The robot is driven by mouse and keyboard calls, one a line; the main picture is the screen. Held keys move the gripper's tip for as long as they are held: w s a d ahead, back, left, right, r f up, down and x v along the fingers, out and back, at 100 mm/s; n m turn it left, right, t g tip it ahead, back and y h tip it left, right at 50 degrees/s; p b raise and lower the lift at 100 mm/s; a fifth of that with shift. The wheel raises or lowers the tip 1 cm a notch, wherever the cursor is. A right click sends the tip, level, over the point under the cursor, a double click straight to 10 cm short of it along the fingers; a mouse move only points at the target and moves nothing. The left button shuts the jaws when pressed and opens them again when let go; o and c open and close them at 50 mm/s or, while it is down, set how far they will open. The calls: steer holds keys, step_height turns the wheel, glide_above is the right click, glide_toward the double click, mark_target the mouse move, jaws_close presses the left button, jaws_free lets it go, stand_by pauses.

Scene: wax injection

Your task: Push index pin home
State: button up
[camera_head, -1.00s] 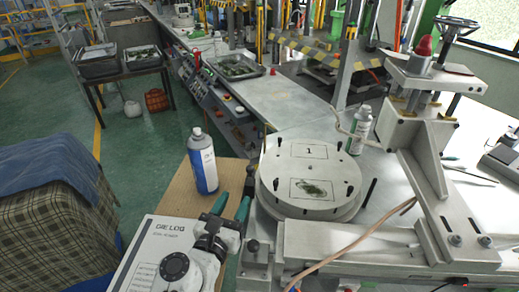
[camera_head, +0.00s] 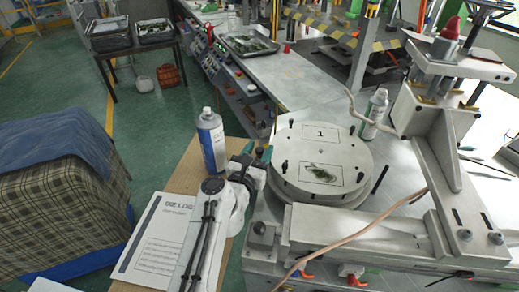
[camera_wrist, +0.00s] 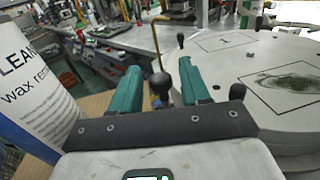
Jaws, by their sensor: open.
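My gripper (camera_head: 258,151) is open at the left edge of the round grey turntable (camera_head: 342,195). In the wrist view its two teal fingers (camera_wrist: 159,78) stand apart. A black-knobbed pin (camera_wrist: 160,68) on a grey stem shows between them, apparently beyond the fingertips; I cannot tell whether it is touched. It looks like the index pin; its lower end is hidden by the gripper. In the head view my gripper hides that spot. Another black knob (camera_head: 260,228) sits on the fixture below the turntable's left side.
A wax remover can (camera_head: 211,142) stands close left of my gripper, large in the wrist view (camera_wrist: 28,85). Upright black pins (camera_head: 284,167) stick up from the turntable. A die log sheet (camera_head: 155,240) lies on the wooden board. A heavy metal arm (camera_head: 440,180) stands right.

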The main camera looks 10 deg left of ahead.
steer(key=shift+w, duration=0.3)
steer(key=shift+c, duration=0.2)
jaws_close()
stand_by(0.3)
